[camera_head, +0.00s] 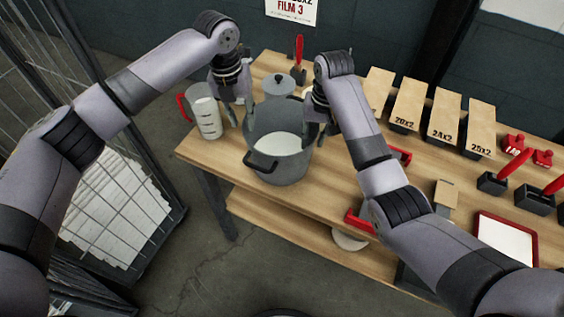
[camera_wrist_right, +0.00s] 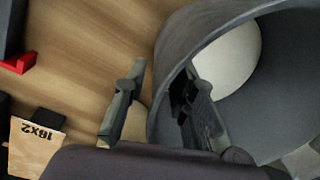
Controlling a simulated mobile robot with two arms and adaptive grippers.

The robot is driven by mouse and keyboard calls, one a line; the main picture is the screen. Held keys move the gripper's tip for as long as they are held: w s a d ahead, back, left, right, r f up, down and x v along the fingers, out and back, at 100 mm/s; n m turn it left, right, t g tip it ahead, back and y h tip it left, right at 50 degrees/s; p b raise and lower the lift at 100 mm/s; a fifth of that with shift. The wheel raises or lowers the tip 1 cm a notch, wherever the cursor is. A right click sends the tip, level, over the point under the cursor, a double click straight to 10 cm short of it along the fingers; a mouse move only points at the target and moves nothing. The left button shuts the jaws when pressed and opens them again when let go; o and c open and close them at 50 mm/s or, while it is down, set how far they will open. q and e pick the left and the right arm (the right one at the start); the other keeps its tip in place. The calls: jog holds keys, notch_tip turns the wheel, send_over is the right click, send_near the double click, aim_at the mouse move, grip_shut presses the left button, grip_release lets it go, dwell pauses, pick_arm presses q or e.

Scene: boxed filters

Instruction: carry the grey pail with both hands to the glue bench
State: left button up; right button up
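The grey pail (camera_head: 285,173) stands upright on the wooden bench, with something white inside and a dark handle (camera_head: 260,162) on its front side. It also shows in the right wrist view (camera_wrist_right: 175,62). My left gripper (camera_head: 239,112) points down at the pail's left rim, its fingers apart. My right gripper (camera_head: 319,128) is at the pail's right rim. In the right wrist view its fingers (camera_wrist_right: 160,108) are spread, one outside the pail and one inside, with the wall between them. Whether the left fingers touch the pail cannot be told.
A measuring jug (camera_head: 208,118) with a red handle stands close left of the pail. A grey lidded pot (camera_head: 279,86) is behind it. Boxed filters (camera_head: 407,105), red-handled tools (camera_head: 493,181) and a red-rimmed tray (camera_head: 506,243) fill the right. A wire cage (camera_head: 110,190) stands at left.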

jog(key=shift+r, duration=0.15)
pick_arm(q)
notch_tip(320, 180, up, 2)
jog(key=shift+a+r, duration=0.15)
pick_arm(e)
notch_tip(320, 180, up, 12)
jog(key=d, duration=0.1)
jog(key=shift+s+d+f, duration=0.1)
jog(key=shift+f, duration=0.2)
dwell(0.5)
